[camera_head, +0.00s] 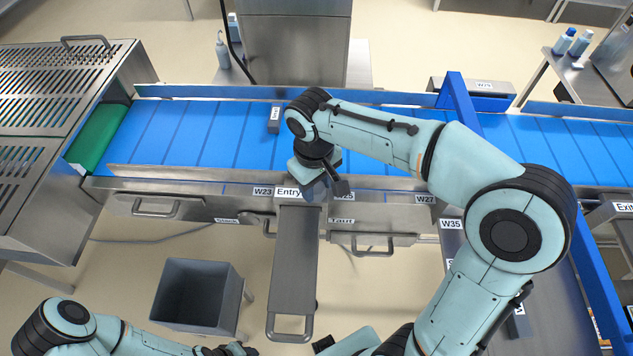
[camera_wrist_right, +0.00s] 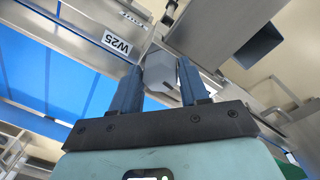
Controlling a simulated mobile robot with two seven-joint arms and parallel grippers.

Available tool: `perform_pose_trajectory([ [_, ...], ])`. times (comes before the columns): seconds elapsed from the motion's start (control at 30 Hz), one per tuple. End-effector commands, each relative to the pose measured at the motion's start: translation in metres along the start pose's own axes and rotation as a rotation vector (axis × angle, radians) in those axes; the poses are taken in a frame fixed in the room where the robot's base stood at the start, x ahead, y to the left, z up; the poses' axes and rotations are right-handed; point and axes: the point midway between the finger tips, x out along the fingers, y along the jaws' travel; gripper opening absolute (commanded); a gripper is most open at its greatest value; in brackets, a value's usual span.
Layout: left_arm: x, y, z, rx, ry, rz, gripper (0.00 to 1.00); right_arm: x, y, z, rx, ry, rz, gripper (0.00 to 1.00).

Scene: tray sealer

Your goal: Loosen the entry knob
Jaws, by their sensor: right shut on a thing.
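My right gripper (camera_head: 322,188) reaches down to the conveyor's near rail, just right of the "Entry" label (camera_head: 288,191). In the right wrist view my right gripper (camera_wrist_right: 158,80) has its two dark fingers on either side of a light grey knob (camera_wrist_right: 160,70), and it is shut on it. The knob sits by the metal rail near the W25 label (camera_wrist_right: 116,43). In the head view the gripper hides most of the knob.
The blue conveyor belt (camera_head: 200,135) runs across behind the rail, with a small grey block (camera_head: 274,120) on it. A metal chute (camera_head: 295,260) extends toward me below the Entry label. A grey bin (camera_head: 195,295) stands on the floor left of it. A blue post (camera_head: 460,105) stands at the right.

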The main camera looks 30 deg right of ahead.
Motion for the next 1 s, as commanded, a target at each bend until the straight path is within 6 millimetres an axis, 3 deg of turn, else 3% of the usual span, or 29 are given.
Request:
perform_pose_trajectory([
  [0.63,-0.0007,0.0004,-0.0004,0.000,0.001,0.000,0.43,-0.0004,0.0005,0.0000,-0.055,0.004,0.001,0.14],
  [0.67,-0.0007,0.0004,-0.0004,0.000,0.001,0.000,0.43,-0.0004,0.0005,0.0000,-0.055,0.004,0.001,0.48],
  [0.73,-0.0007,0.0004,-0.0004,0.000,0.000,0.000,0.43,-0.0003,0.0005,0.0000,-0.055,0.004,0.001,0.70],
  [1.0,-0.0007,0.0004,-0.0004,0.000,0.001,0.000,0.43,-0.0004,0.0003,0.0000,-0.055,0.004,0.000,0.70],
])
